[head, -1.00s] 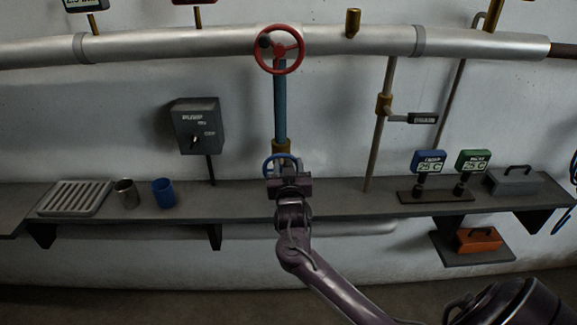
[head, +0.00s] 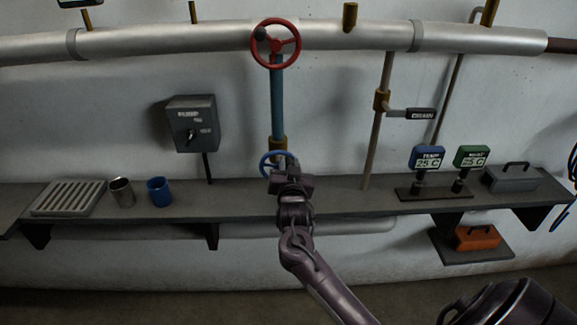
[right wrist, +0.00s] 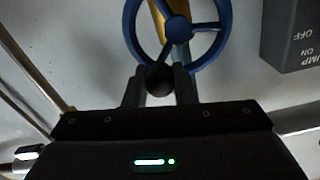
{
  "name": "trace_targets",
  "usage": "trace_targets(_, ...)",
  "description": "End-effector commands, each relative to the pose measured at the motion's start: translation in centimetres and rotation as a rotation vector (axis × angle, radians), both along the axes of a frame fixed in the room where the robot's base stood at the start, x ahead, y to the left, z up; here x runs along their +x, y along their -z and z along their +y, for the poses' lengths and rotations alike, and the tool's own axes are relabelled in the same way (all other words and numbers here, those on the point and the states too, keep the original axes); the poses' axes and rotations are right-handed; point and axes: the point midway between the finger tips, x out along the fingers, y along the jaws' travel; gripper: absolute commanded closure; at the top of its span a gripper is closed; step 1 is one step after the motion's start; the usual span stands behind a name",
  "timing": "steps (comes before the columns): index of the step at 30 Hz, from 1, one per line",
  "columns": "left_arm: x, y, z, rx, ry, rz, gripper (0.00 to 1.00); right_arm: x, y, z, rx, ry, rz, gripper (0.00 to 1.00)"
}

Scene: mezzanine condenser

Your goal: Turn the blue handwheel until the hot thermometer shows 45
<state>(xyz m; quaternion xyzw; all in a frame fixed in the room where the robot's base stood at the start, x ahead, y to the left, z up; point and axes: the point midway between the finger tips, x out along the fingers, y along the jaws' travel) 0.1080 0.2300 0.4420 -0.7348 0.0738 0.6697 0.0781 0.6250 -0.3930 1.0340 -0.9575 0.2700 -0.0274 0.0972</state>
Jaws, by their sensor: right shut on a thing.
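The blue handwheel (head: 264,163) sits low on the blue vertical pipe, just above the shelf. In the right wrist view its blue rim and spokes (right wrist: 178,28) show, with a dark round knob (right wrist: 159,78) at the near rim. My right gripper (head: 287,172) is shut on this knob, one finger on each side; in the head view it hides part of the wheel. Two thermometers stand on a dark base on the shelf: a blue one (head: 427,153) and a green one (head: 472,151). Both seem to read 25 C; their name labels are too small to read surely. My left gripper is out of view.
A red handwheel (head: 297,44) is higher on the same pipe. A grey pump switch box (head: 193,115) is to the left, a drain lever (head: 410,113) to the right. A blue cup (head: 159,192), metal cup (head: 122,192) and grey toolbox (head: 511,178) stand on the shelf (head: 340,200).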

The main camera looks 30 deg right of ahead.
Motion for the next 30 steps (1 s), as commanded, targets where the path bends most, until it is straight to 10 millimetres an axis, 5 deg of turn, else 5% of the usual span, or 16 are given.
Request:
trace_targets(6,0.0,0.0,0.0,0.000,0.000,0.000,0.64,0.0,-0.1,0.0,-0.002,0.000,0.000,0.54)
trace_targets(16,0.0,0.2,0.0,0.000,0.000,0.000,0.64,-0.4,0.1,0.3,-0.002,0.000,0.002,0.54)
trace_targets(30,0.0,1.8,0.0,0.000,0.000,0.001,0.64,-6.2,0.1,3.8,-0.001,0.000,0.001,0.54)
